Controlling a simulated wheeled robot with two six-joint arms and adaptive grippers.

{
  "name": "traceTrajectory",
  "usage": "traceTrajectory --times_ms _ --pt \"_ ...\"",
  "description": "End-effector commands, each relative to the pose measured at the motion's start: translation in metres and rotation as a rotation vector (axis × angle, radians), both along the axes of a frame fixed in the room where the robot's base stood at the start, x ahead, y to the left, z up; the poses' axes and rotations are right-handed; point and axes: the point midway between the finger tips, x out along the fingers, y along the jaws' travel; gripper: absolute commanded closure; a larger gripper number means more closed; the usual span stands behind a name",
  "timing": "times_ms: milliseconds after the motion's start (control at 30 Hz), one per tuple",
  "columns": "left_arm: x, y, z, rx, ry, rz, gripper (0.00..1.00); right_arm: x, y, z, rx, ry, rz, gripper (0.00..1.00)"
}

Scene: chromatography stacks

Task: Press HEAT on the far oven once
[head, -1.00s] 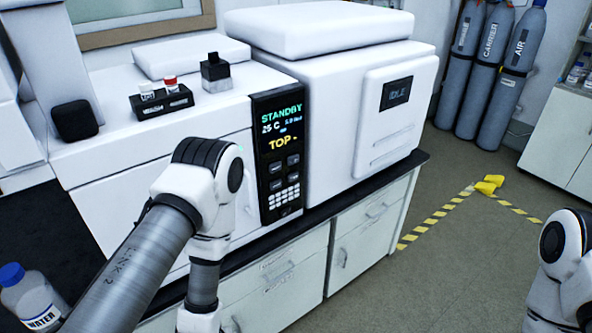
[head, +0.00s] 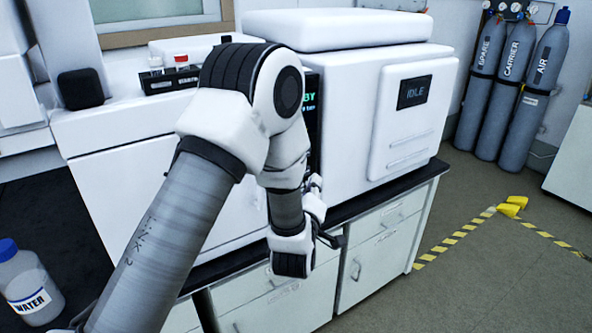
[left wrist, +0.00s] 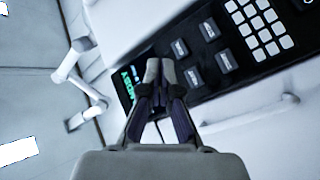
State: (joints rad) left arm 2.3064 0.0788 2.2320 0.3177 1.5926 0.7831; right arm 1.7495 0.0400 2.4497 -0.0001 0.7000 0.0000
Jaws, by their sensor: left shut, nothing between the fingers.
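The white oven (head: 352,120) stands on the far bench, with a small dark screen reading IDLE (head: 415,91) on its door. Its black control panel (head: 313,120) is mostly hidden behind my left arm in the head view. In the left wrist view the panel (left wrist: 205,55) shows several dark buttons, a white keypad (left wrist: 260,28) and a green-lit display (left wrist: 127,82). The button labels are too blurred to read. My left gripper (left wrist: 158,72) is shut and empty, its tips in front of the panel between display and buttons. I cannot tell whether they touch. It shows small in the head view (head: 334,238).
A vial rack (head: 172,80) sits on the white unit left of the panel. A water bottle (head: 27,285) stands at lower left. Gas cylinders (head: 500,85) stand at the back right. The floor right of the bench is open, with yellow-black tape (head: 455,238).

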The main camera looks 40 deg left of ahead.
Motion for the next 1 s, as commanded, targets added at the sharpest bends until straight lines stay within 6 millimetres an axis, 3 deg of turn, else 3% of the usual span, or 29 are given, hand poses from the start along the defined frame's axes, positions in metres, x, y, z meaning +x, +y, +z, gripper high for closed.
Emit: traceTrajectory --times_ms 433,800,1000 --pt "0.003 0.009 0.002 -0.003 0.003 0.002 1.00 0.000 0.000 0.006 0.000 0.000 0.000 0.60" --pt "0.023 0.057 0.003 -0.003 0.003 0.003 1.00 0.000 0.000 0.029 0.000 0.000 0.000 0.60" --pt "0.031 0.076 0.001 -0.001 0.003 0.000 1.00 0.000 0.000 0.028 0.000 0.000 0.000 0.60"
